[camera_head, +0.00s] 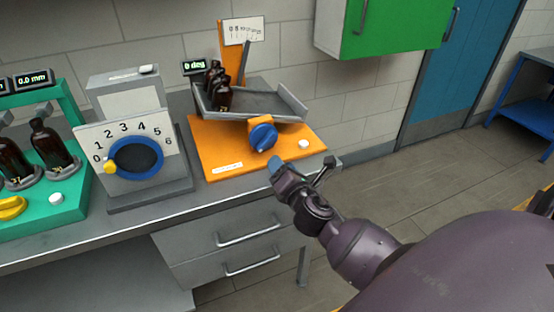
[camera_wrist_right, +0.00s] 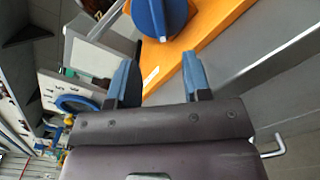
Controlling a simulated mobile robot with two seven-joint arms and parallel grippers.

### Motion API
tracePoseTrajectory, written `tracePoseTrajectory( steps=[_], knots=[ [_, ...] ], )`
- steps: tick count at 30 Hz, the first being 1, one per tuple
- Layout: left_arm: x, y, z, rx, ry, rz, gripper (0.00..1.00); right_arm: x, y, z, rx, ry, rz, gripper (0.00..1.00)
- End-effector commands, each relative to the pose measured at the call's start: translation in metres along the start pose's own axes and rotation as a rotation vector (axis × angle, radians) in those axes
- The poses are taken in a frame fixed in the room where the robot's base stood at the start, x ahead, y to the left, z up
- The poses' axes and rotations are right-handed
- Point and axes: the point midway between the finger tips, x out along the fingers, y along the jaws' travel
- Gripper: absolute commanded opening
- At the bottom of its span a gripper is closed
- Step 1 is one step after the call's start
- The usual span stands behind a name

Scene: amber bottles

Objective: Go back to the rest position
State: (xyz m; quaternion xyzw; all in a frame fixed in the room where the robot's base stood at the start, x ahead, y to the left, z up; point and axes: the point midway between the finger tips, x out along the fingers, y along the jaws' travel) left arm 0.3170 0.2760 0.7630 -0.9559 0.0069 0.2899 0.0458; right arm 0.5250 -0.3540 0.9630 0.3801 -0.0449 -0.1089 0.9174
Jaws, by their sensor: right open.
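My right gripper (camera_head: 300,170) is in front of the bench's front edge, near the right corner of the orange base. It is open, with nothing between its blue-tipped fingers in the right wrist view (camera_wrist_right: 157,80). The blue knob (camera_head: 263,137) on the orange tilting device (camera_head: 225,168) is just beyond the gripper, apart from it. The knob also shows in the right wrist view (camera_wrist_right: 160,16). Several amber bottles (camera_head: 217,88) stand at the left end of the grey tilted tray (camera_head: 262,102). A small display beside it reads 0 deg. My left gripper is not in view.
A grey box with a blue-ringed dial (camera_head: 137,157) stands left of the orange device. A green rack (camera_head: 72,205) with amber bottles (camera_head: 52,146) is at the far left. Drawers with handles (camera_head: 249,233) are under the bench. A green wall cabinet (camera_head: 385,25) hangs above; open floor (camera_head: 430,180) lies right.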

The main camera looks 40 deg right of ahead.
Motion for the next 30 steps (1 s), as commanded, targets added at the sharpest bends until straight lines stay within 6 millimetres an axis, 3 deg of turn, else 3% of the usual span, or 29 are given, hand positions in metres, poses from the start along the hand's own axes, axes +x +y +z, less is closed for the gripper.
tracePoseTrajectory(
  steps=[21, 26, 30],
  knots=[
    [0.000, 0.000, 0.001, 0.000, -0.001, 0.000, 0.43, -0.007, -0.003, -0.001, 0.033, 0.001, -0.018, 0.45],
    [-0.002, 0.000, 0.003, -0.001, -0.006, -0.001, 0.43, -0.036, -0.023, -0.006, 0.313, -0.003, -0.177, 0.45],
    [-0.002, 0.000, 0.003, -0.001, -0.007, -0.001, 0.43, -0.087, -0.052, -0.020, 0.739, -0.036, -0.448, 0.45]
  ],
)
